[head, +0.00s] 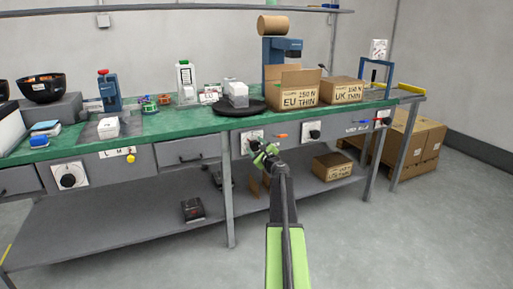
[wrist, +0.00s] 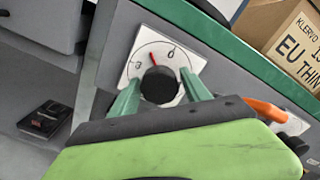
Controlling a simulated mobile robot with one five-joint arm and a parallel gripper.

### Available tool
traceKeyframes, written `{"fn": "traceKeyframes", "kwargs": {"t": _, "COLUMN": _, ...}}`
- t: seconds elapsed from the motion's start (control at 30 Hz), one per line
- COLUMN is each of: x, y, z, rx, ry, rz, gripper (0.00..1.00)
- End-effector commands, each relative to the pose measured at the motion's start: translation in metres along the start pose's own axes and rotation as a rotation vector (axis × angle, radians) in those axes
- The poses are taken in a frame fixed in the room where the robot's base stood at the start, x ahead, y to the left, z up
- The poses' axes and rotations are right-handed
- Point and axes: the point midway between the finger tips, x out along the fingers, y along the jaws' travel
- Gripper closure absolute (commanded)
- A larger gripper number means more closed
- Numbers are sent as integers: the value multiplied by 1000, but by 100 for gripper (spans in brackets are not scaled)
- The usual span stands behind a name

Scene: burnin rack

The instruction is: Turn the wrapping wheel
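A black round knob (wrist: 159,85) with a red pointer sits on a white dial plate (wrist: 140,48) on the bench's grey front panel. The plate also shows in the head view (head: 246,137), partly behind my gripper (head: 262,150). In the wrist view my gripper (wrist: 160,96) has its two green fingers apart, one on each side of the knob's lower part. I cannot tell whether they touch it. The red pointer points up, slightly left. A black round turntable (head: 225,111) stands on the green bench top above, with white boxes on it.
An orange handle (head: 280,137) and another dial (head: 312,131) are right of the knob. A third dial (head: 68,176) is at far left. EU THIN (head: 300,98) and UK THIN (head: 348,94) cartons stand on the bench. A lower shelf (head: 130,222) lies below; floor in front is clear.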

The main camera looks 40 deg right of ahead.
Motion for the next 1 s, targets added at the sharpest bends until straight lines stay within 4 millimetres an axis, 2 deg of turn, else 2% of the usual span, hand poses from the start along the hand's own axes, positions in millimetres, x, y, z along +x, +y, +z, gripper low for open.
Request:
{"fn": "traceKeyframes", "kwargs": {"t": 0.07, "x": 0, "y": 0, "z": 0, "rx": 0, "ry": 0, "rz": 0, "gripper": 32}}
{"fn": "traceKeyframes", "kwargs": {"t": 0.33, "x": -1, "y": 0, "z": 0, "rx": -1, "ry": 0, "rz": 1, "gripper": 32}}
{"fn": "traceKeyframes", "kwargs": {"t": 0.47, "x": -12, "y": 0, "z": 0, "rx": -1, "ry": 1, "rz": 0, "gripper": 32}}
{"fn": "traceKeyframes", "kwargs": {"t": 0.57, "x": -34, "y": 1, "z": 1, "rx": -1, "ry": 1, "rz": 0, "gripper": 32}}
{"fn": "traceKeyframes", "kwargs": {"t": 0.9, "x": -130, "y": 2, "z": 1, "rx": -1, "ry": 1, "rz": 0, "gripper": 32}}
{"fn": "traceKeyframes", "kwargs": {"t": 1.0, "x": -152, "y": 1, "z": 1, "rx": -1, "ry": 1, "rz": -1, "gripper": 32}}
